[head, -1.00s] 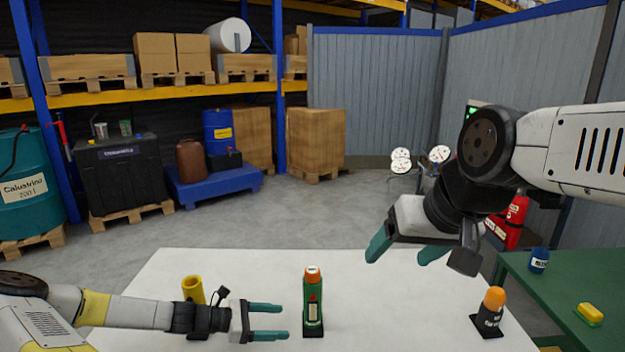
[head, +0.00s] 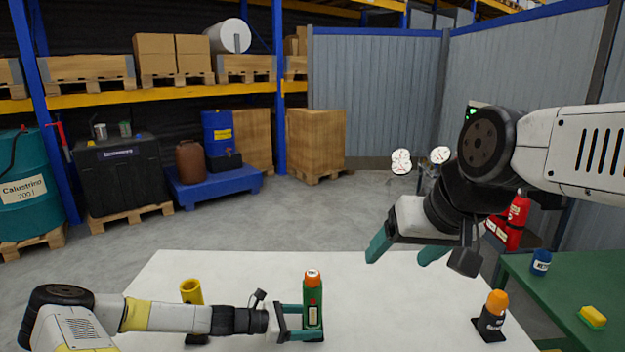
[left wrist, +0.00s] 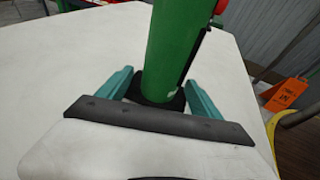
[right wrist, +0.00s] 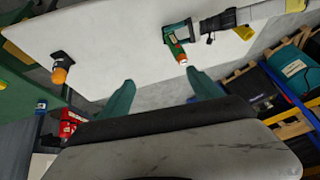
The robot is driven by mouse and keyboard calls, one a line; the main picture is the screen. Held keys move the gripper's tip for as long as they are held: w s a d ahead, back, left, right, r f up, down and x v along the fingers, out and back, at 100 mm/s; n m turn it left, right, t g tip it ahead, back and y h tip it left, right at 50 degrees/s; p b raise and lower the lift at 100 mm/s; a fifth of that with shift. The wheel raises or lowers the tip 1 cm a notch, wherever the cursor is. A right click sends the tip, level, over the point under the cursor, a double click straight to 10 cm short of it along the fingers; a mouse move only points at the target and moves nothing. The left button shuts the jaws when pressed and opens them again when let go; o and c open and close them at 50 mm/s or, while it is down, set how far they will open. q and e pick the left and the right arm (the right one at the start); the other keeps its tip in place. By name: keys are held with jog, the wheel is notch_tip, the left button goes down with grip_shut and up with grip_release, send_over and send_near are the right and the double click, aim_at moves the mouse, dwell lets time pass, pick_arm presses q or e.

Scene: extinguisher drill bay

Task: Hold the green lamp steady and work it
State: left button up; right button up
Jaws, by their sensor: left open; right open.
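The green lamp (head: 312,292) with an orange top stands upright on a dark base on the white table (head: 240,268). My left gripper (head: 308,321) is open, with its fingers on either side of the lamp's lower body. In the left wrist view the green body (left wrist: 172,50) rises between the two spread fingers; whether they touch it I cannot tell. My right gripper (head: 402,255) is open and empty, up in the air to the right of the lamp. The right wrist view shows the lamp (right wrist: 177,45) beyond its fingers.
A dark item with an orange top (head: 493,315) stands at the table's right. A green table (head: 560,300) at right bears a blue cup (head: 541,262) and a yellow block (head: 593,316).

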pick_arm(q)
jog(key=shift+d, duration=0.15)
jog(key=shift+f, duration=0.1)
jog(key=c, duration=1.4)
jog(key=shift+o, duration=0.2)
pick_arm(e)
grip_shut()
pick_arm(q)
jog(key=shift+f, duration=0.15)
